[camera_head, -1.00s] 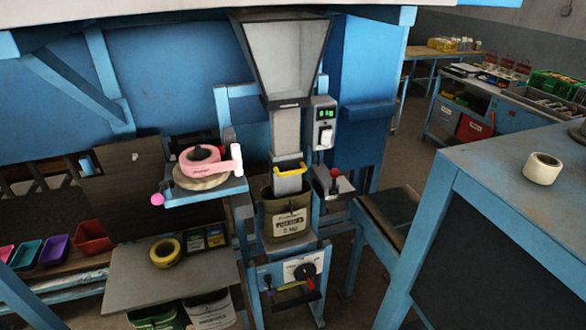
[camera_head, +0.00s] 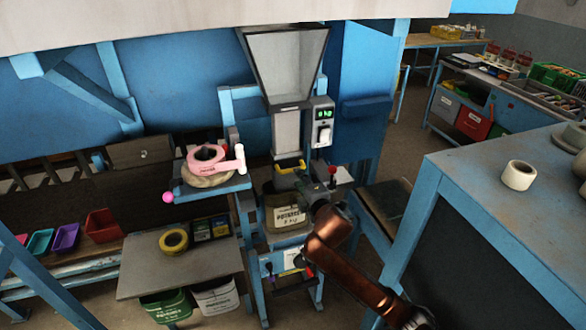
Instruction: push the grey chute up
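The grey chute (camera_head: 286,130) hangs upright under the grey hopper (camera_head: 285,62). A yellow handle (camera_head: 290,167) crosses its lower part, just above the sack. The olive-brown sack (camera_head: 283,212) with a white label stands below, and its right side is partly hidden by my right gripper. My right arm comes in from the lower right. My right gripper (camera_head: 308,182) is dark and sits just below and right of the yellow handle, in front of the sack's mouth. I cannot tell whether its fingers touch the chute or handle, or how wide they are. My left gripper is out of view.
A scale display box (camera_head: 322,122) is mounted right of the chute, with a red-knobbed lever (camera_head: 332,171) below. A shelf with pink tape (camera_head: 206,157) stands left. A blue bench with a white roll (camera_head: 517,175) stands right of my arm.

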